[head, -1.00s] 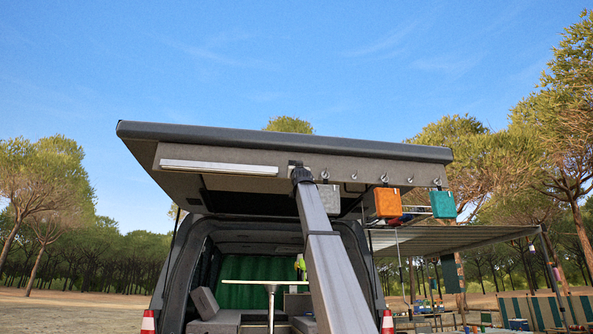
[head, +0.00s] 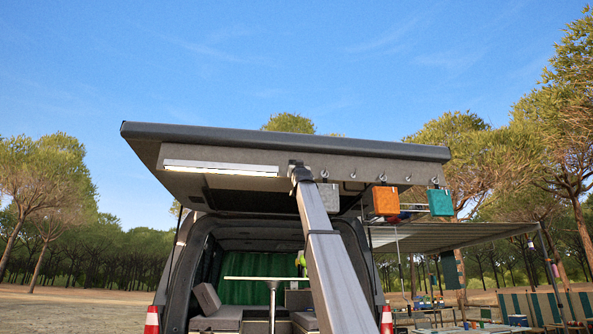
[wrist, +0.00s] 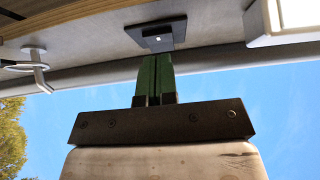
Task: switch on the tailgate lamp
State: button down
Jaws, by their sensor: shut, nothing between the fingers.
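The tailgate lamp (head: 222,168) is a long pale strip under the left part of the raised tailgate (head: 400,151). It looks bright white with a warm tint at its right end. One end of the lamp (wrist: 290,20) shows at the upper right of the wrist view, white and bright. A dark switch plate (wrist: 134,31) with a small white dot sits on the tailgate's underside. My gripper (wrist: 157,56) has green fingers shut together, their tips just below the switch, touching or very near. In the head view my arm hides the switch and most of the gripper.
Metal hooks (head: 325,173) line the tailgate right of my arm; another hook (wrist: 38,68) shows left in the wrist view. Grey, orange (head: 384,200) and teal (head: 440,202) boxes hang there. The van interior has a white table (head: 265,279). Open sky lies above.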

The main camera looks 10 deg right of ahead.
jog(key=w+f+v, duration=0.1)
jog(key=v, duration=1)
jog(key=shift+s+f, duration=0.2)
jog(key=shift+s, duration=0.05)
